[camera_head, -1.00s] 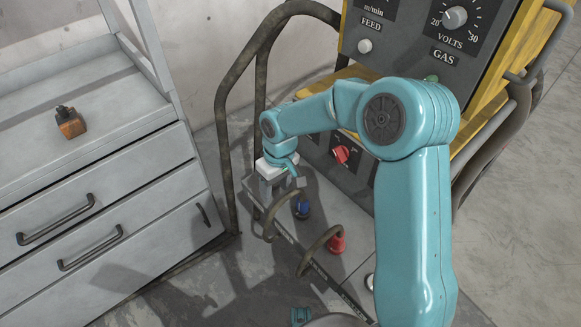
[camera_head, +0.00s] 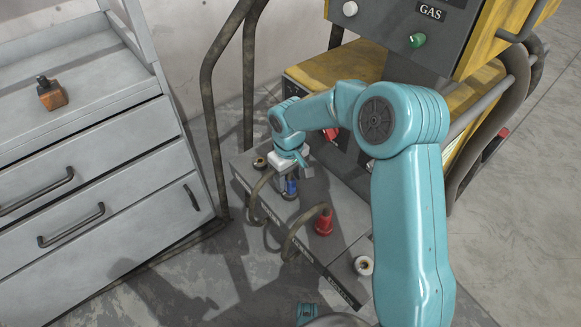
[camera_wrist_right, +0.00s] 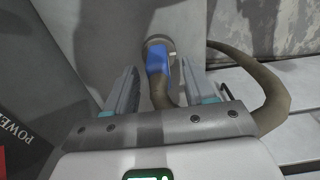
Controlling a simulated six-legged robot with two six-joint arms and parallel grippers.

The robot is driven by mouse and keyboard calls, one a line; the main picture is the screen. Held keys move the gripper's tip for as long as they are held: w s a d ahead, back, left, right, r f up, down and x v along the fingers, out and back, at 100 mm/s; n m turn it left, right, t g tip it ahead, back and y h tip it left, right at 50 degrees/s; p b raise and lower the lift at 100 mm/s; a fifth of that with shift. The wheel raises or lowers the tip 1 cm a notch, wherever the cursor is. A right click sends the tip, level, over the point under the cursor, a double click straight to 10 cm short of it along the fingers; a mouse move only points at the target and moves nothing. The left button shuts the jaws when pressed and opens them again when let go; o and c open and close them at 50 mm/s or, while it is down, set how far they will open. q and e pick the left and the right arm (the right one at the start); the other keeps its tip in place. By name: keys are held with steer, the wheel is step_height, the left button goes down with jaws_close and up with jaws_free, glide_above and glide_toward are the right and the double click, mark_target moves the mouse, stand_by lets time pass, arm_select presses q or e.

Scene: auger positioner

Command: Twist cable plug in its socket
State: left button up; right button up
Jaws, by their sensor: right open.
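A blue cable plug (camera_head: 291,187) stands in a round socket on the grey ledge (camera_head: 345,240) of the welding machine, and its cable loops to the left. My right gripper (camera_head: 290,178) is right over it from above. In the right wrist view the blue plug (camera_wrist_right: 157,62) and its brown cable lie between the two spread fingers of my right gripper (camera_wrist_right: 160,78), with gaps visible on both sides. The fingers do not appear to press on it. A red cable plug (camera_head: 324,222) stands to the right on the same ledge. My left gripper is not seen.
Empty round sockets are at the ledge's left (camera_head: 260,162) and right (camera_head: 363,265). A bent tube rail (camera_head: 212,120) stands left of the machine. A grey drawer cabinet (camera_head: 90,190) with an orange-brown bottle (camera_head: 51,95) is further left.

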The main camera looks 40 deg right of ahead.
steer(key=shift+f, duration=1.15)
jaws_close()
steer(key=m+b, duration=0.2)
steer(key=m, duration=0.1)
steer(key=shift+d+f+m, duration=0.1)
steer(key=shift+m, duration=1.1)
